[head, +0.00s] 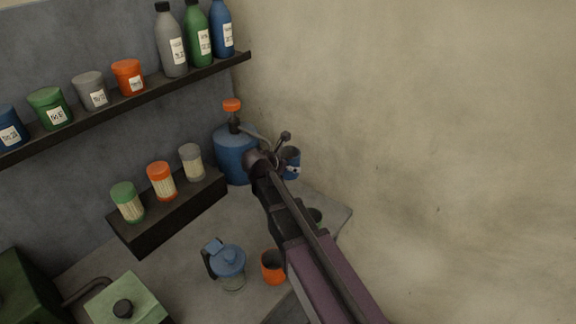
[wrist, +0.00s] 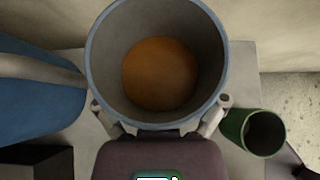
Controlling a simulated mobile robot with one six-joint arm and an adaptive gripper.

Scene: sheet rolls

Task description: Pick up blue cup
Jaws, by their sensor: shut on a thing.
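The blue cup (head: 291,164) shows at the end of my arm in the head view, to the right of a large blue jug. In the wrist view the blue cup (wrist: 205,40) fills the top middle, seen from above, with a blue rim, grey inside and orange-brown at the bottom. My gripper (head: 275,148) is shut on the cup, with one finger on each side of its near wall; the fingers also show in the wrist view (wrist: 160,112). I cannot tell whether the cup's base is clear of the counter.
The blue jug (head: 235,160) with an orange cap stands close left. A green cup (wrist: 247,128) is at lower right in the wrist view. An orange cup (head: 273,268) and a blue-lidded pitcher (head: 228,264) stand nearer on the counter. Shelves with jars are left; a wall is right.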

